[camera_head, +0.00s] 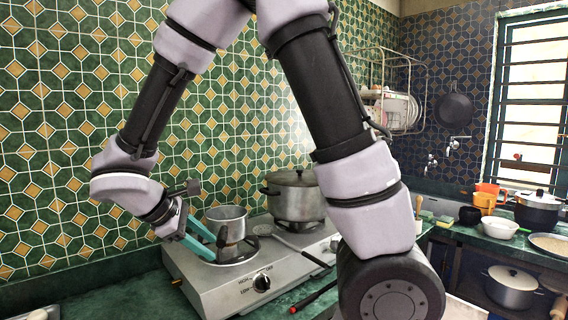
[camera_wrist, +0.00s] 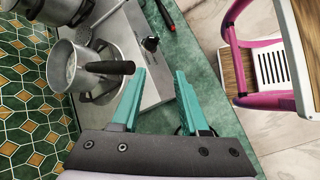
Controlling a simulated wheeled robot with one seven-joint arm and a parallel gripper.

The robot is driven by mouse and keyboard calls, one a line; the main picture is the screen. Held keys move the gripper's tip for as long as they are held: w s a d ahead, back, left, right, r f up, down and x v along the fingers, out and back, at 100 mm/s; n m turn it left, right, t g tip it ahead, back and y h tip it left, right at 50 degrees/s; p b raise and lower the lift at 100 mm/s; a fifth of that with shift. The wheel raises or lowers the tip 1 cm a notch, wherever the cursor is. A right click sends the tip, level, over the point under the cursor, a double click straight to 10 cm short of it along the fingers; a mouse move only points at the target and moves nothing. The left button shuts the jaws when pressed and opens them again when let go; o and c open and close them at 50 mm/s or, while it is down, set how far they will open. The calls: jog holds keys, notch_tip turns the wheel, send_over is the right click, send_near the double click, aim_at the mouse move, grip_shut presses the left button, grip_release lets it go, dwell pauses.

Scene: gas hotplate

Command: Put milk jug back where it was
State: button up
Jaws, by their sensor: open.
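The milk jug, a small open metal pot (camera_head: 226,214) with a dark handle, stands upright at the left burner of the gas hotplate (camera_head: 211,283). In the wrist view the jug (camera_wrist: 61,66) is at the upper left, its handle (camera_wrist: 110,67) pointing toward my gripper. I cannot tell if its base rests fully on the burner (camera_wrist: 101,86). My gripper (camera_head: 211,246) has teal fingers and is beside the jug at the hotplate's left end. In the wrist view the gripper (camera_wrist: 161,76) is open and empty, with its fingers apart from the handle.
A large lidded pot (camera_head: 294,198) stands on the right burner. A long-handled utensil (camera_head: 300,247) lies across the hotplate between the burners. A red and black object (camera_head: 312,296) lies on the green counter in front. Bowls, a pot and orange jugs (camera_head: 486,197) stand on the right counter.

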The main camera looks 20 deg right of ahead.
jog(key=s+d+r+m+t+y, duration=0.2)
jog(key=d+r+m+y, duration=0.2)
jog(key=d+r+m, duration=0.4)
jog(key=s+d+r+m+t+y, duration=0.2)
jog(key=d+r+m+y, duration=0.3)
jog(key=d+r+m, duration=0.3)
notch_tip(320, 180, up, 3)
jog(key=shift+s+d+m+y, duration=0.35)
jog(key=shift+s+m, duration=0.4)
jog(key=shift+m, duration=0.35)
